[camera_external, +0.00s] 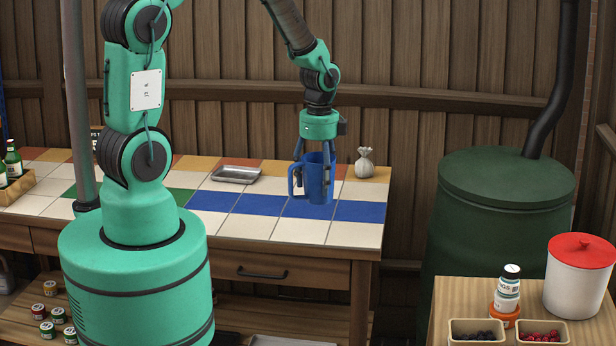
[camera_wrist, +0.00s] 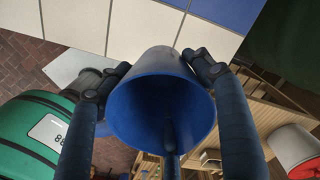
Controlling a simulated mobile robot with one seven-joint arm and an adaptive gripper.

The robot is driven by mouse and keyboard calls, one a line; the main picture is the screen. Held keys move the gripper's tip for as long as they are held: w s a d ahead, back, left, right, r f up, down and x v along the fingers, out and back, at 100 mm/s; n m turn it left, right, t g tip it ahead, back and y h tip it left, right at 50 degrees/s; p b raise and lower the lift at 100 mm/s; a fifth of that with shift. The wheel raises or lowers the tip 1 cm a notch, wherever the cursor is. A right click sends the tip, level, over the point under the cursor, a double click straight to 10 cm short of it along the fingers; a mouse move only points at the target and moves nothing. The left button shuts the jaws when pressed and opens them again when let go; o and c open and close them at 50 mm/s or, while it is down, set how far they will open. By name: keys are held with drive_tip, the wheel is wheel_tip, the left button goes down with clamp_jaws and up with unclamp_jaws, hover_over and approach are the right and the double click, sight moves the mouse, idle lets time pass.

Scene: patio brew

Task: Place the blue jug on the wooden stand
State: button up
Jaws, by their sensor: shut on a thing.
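The blue jug (camera_external: 319,183) is upright in the external view, over the blue tiles at the right part of the counter, its handle to the left. I cannot tell whether its base touches the tiles. My gripper (camera_external: 314,160) points down from above and is shut on the jug, with fingers at its upper part.
The tiled counter (camera_external: 272,205) has a metal tray (camera_external: 236,174) and a small tied sack (camera_external: 365,163) near the jug. A green barrel-shaped stove (camera_external: 500,215) stands right of it.

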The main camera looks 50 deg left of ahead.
drive_tip(key=w+d+m, duration=0.2)
drive_tip(key=d+m, duration=0.7)
drive_tip(key=d, duration=2.6)
wheel_tip(320, 180, down, 11)
drive_tip(key=shift+w+a, duration=0.15)
drive_tip(key=shift+a, duration=0.05)
drive_tip(key=shift+w, duration=0.15)
drive_tip(key=b, duration=0.3)
hover_over(467, 295)
drive_tip(key=shift+f, duration=0.75)
drive_tip(key=shift+f+b, duration=0.75)
drive_tip(key=shift+f, duration=1)
